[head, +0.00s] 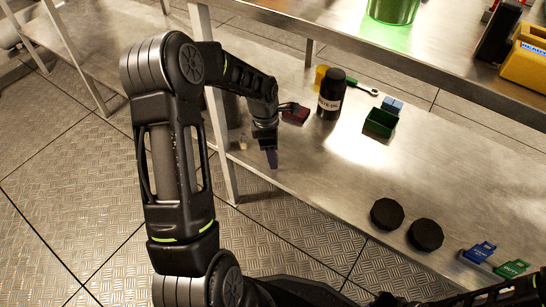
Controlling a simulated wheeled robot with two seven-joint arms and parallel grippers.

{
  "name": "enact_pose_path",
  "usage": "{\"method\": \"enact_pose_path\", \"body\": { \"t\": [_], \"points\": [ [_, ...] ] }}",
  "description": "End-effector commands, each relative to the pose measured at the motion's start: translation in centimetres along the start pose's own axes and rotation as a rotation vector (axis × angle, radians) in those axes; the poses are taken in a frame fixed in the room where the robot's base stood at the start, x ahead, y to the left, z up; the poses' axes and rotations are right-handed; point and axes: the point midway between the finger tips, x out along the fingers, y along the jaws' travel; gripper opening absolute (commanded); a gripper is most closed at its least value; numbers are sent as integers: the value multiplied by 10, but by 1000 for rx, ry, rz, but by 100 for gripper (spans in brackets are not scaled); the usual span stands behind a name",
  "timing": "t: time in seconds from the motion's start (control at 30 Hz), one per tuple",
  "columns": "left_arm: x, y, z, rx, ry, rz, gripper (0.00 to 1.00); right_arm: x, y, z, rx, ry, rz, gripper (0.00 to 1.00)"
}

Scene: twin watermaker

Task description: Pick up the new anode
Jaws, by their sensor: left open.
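My left gripper (281,133) reaches over the left end of the steel bench shelf. It is open, with its fingers spread, and no object shows between them. I cannot say for certain which thing is the new anode. A small pale piece (243,144) sits at the shelf's left end, left of the gripper and partly behind the arm. A dark red block (296,116) lies just right of the upper finger; I cannot tell whether they touch. My right gripper is not in view; only dark arm parts show at the bottom right.
A black labelled bottle (331,97), a yellow cup (321,76), a green bin (379,123) and a blue block (392,105) stand on the steel shelf (330,170). Two black caps (387,213) lie near its front edge. An upper shelf (400,55) overhangs the back. The shelf's middle is clear.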

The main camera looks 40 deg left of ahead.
Motion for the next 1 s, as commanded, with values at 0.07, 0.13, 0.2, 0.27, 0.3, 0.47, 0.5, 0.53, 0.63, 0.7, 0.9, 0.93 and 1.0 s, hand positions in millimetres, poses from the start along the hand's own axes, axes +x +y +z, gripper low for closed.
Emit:
{"method": "enact_pose_path", "body": {
  "t": [0.07, 0.13, 0.2, 0.27, 0.3, 0.47, 0.5, 0.53, 0.63, 0.7, 0.9, 0.93, 1.0],
  "points": [
    [0, 0, 0, 0, 0, 0, 53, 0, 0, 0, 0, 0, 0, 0],
    [0, 0, 0, 0, 0, 0, 53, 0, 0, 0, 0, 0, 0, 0],
    [0, 0, 0, 0, 0, 0, 52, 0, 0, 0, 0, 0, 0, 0],
    [0, 0, 0, 0, 0, 0, 47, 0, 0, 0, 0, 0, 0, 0],
    [0, 0, 0, 0, 0, 0, 44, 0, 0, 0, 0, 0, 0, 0],
    [0, 0, 0, 0, 0, 0, 30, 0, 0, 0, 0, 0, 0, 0],
    [0, 0, 0, 0, 0, 0, 27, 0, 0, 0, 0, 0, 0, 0],
    [0, 0, 0, 0, 0, 0, 25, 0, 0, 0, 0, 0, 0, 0],
    [0, 0, 0, 0, 0, 0, 17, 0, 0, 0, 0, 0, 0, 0],
    [0, 0, 0, 0, 0, 0, 11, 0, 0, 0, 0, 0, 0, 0],
    [0, 0, 0, 0, 0, 0, 0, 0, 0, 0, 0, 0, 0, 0],
    [0, 0, 0, 0, 0, 0, 0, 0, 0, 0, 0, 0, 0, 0],
    [0, 0, 0, 0, 0, 0, 0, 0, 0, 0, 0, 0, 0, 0]
  ]
}}
